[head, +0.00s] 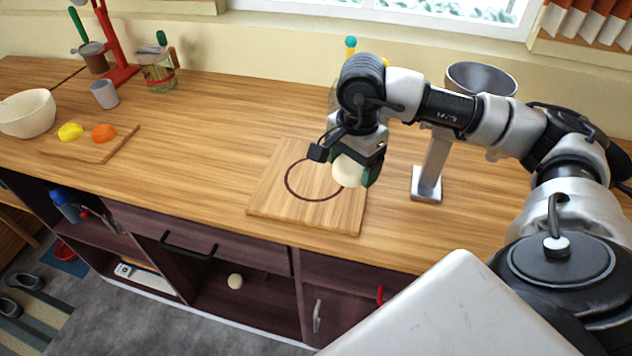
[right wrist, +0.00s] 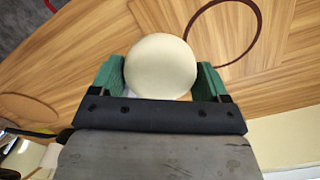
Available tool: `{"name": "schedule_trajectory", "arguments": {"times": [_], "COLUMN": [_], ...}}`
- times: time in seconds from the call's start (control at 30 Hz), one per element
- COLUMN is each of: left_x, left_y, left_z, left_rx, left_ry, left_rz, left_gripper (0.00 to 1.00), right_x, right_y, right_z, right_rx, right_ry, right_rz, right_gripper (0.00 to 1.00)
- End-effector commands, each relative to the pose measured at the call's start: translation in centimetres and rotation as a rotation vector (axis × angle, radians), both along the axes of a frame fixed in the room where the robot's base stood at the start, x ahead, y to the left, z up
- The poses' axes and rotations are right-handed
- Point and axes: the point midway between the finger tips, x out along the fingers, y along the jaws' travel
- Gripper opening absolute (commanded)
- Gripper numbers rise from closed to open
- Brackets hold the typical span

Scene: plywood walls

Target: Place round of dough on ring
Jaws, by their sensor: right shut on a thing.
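A pale cream round of dough (head: 347,171) is held between the green fingers of my right gripper (head: 360,172). In the right wrist view the dough (right wrist: 161,67) sits between both fingers of the gripper (right wrist: 161,80). A dark brown ring (head: 288,186) is marked on a square wooden board (head: 270,205) on the counter. In the head view the dough is at the ring's right side and hides part of it. In the right wrist view the ring (right wrist: 258,28) shows to the right of the dough, apart from it. My left gripper is not in view.
A grey metal bowl (head: 482,78) on a stand is right of the board, behind my right arm. A small board (head: 100,150) with yellow and orange pieces, a cream bowl (head: 27,114) and a grey cup (head: 104,94) stand left. The counter between is clear.

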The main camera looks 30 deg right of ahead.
Motion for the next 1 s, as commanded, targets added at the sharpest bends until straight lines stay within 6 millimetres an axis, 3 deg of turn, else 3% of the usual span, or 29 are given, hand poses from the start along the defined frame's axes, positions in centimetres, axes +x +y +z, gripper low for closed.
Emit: {"name": "schedule_trajectory", "arguments": {"times": [0.17, 0.4, 0.6, 0.83, 1.0], "left_x": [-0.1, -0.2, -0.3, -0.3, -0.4], "left_y": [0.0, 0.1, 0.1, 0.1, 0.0], "left_z": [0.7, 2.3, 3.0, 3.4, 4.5], "left_rx": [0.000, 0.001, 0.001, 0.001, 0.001], "left_ry": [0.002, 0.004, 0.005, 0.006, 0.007], "left_rz": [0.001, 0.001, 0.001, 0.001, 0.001], "left_gripper": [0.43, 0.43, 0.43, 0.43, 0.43], "right_x": [2.0, 7.3, 10.5, 11.7, 11.6], "right_y": [-0.2, 0.1, 0.2, 0.2, 0.2], "right_z": [-0.8, -3.9, -5.9, -7.1, -9.6], "right_rx": [0.005, 0.004, 0.003, 0.001, 0.002], "right_ry": [0.000, 0.001, -0.001, 0.000, 0.002], "right_rz": [-0.042, -0.040, -0.038, -0.036, -0.037], "right_gripper": [0.50, 0.50, 0.50, 0.50, 0.50]}}
